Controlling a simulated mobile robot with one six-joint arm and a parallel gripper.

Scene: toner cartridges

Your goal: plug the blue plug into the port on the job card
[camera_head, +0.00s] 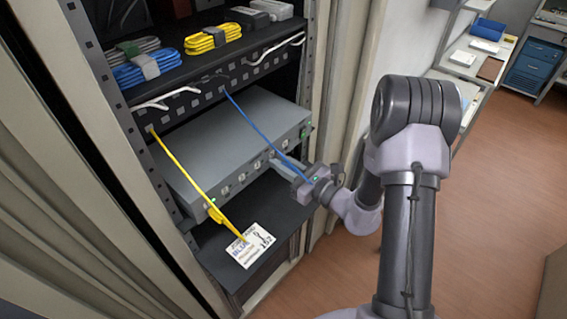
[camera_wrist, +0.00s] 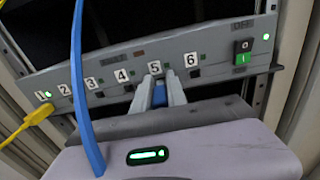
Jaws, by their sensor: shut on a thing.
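My gripper (camera_wrist: 160,84) is shut on the blue plug (camera_wrist: 159,94), whose blue shows between the fingers. The fingertips are close to the grey device's front (camera_wrist: 110,90), around label 5. The plug's tip is hidden, so I cannot tell whether it touches a port. In the head view my gripper (camera_head: 290,170) is at the right part of the device's front. The blue cable (camera_head: 246,118) runs up from it to the patch panel. The white job card (camera_head: 249,246) lies on the shelf below the device; it shows "BLUE", but its smaller print is unclear.
A yellow cable (camera_head: 178,165) runs to a plug (camera_wrist: 38,115) at port 1, where a green light shows. The blue cable crosses the wrist view on the left. A power switch (camera_wrist: 243,52) is right of port 6. Coiled cables (camera_head: 212,40) lie on the upper shelf.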

